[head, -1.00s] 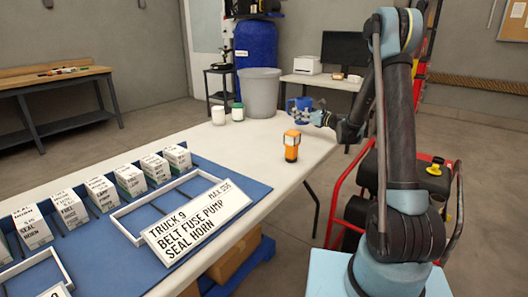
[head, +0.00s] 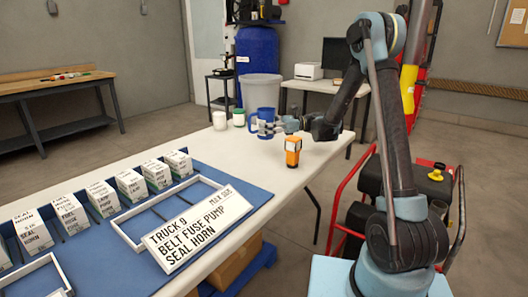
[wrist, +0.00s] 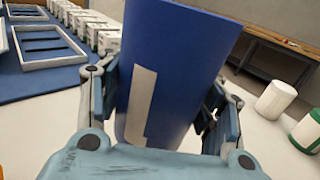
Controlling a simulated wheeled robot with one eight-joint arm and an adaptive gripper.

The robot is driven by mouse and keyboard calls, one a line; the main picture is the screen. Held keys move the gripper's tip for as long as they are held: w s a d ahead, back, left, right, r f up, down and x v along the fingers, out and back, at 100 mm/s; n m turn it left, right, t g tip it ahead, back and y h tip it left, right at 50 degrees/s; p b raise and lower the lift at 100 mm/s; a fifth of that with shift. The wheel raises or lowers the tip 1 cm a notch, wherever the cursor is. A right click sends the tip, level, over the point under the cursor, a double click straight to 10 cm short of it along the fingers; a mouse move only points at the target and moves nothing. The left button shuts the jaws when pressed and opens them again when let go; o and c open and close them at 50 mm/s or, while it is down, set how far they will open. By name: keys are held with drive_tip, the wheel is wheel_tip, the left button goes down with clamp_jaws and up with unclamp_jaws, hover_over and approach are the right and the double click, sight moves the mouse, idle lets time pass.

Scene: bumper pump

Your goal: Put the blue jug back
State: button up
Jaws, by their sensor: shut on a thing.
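The blue jug (head: 262,120) is upright at the far end of the white table, in front of the grey bin. My gripper (head: 268,128) is shut on it from the right side. In the wrist view the jug (wrist: 178,60) fills the middle, with a pale strip on its side, between the two fingers of my gripper (wrist: 165,105). I cannot tell whether the jug's base touches the table.
An orange and black device (head: 293,150) stands close to the gripper's near side. Two white containers, one (head: 220,120) plain and one (head: 238,117) with a green lid, stand left of the jug. A grey bin (head: 262,90) stands behind. A blue mat (head: 255,192) holds trays and several boxes.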

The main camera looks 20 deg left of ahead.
drive_tip(key=shift+f, duration=4.25)
drive_tip(key=o, duration=1.3)
drive_tip(key=shift+f, duration=0.1)
drive_tip(key=v, duration=1.2)
